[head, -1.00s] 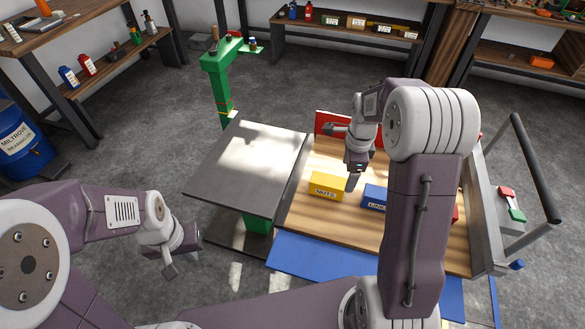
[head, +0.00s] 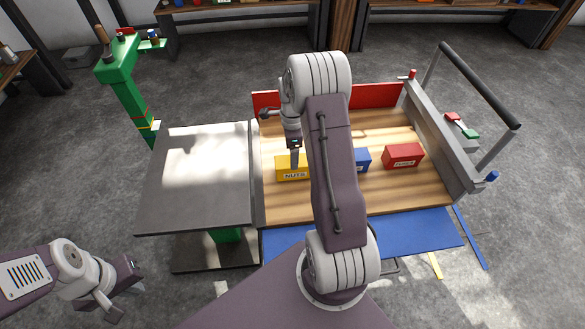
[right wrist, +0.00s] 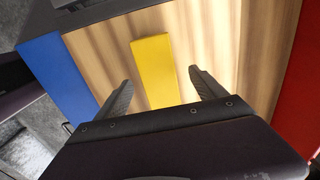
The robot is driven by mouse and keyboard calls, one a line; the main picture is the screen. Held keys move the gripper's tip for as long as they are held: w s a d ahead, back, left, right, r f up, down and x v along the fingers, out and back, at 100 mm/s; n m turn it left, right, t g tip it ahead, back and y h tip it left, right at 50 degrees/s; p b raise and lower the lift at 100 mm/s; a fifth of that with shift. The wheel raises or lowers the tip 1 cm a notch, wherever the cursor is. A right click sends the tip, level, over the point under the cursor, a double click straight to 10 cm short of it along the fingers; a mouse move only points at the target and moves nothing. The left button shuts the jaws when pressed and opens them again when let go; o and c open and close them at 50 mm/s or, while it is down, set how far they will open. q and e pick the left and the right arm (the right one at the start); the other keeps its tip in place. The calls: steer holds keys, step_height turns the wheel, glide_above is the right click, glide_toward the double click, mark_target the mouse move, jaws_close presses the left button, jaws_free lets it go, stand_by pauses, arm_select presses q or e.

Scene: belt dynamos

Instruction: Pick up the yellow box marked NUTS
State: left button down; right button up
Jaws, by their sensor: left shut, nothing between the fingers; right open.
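The yellow box marked NUTS (head: 293,174) sits on the wooden top at the left of a row of boxes. My right gripper (head: 295,160) points down over it, and the arm hides part of the area to its right. In the right wrist view the yellow box (right wrist: 152,62) lies between the spread fingers of the right gripper (right wrist: 158,82). The fingers are apart from its sides, and nothing is held. My left gripper (head: 133,283) is low at the left, away from the table, shut and empty.
A blue box (head: 362,159), partly behind my right arm, and a red box (head: 403,156) stand right of the yellow one. A red board (head: 375,95) edges the back. A grey plate (head: 195,185) adjoins at left. A rail (head: 475,85) stands at right.

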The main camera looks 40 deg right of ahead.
step_height(320, 180, down, 3)
steer(key=shift+d+f, duration=0.1)
steer(key=shift+d, duration=0.05)
steer(key=f, duration=0.1)
steer(key=f+b, duration=0.2)
steer(key=f, duration=0.1)
steer(key=shift+s, duration=0.35)
steer(key=shift+f, duration=0.5)
steer(key=shift+r, duration=0.1)
steer(key=shift+c, duration=0.7)
steer(key=shift+w, duration=0.1)
jaws_close()
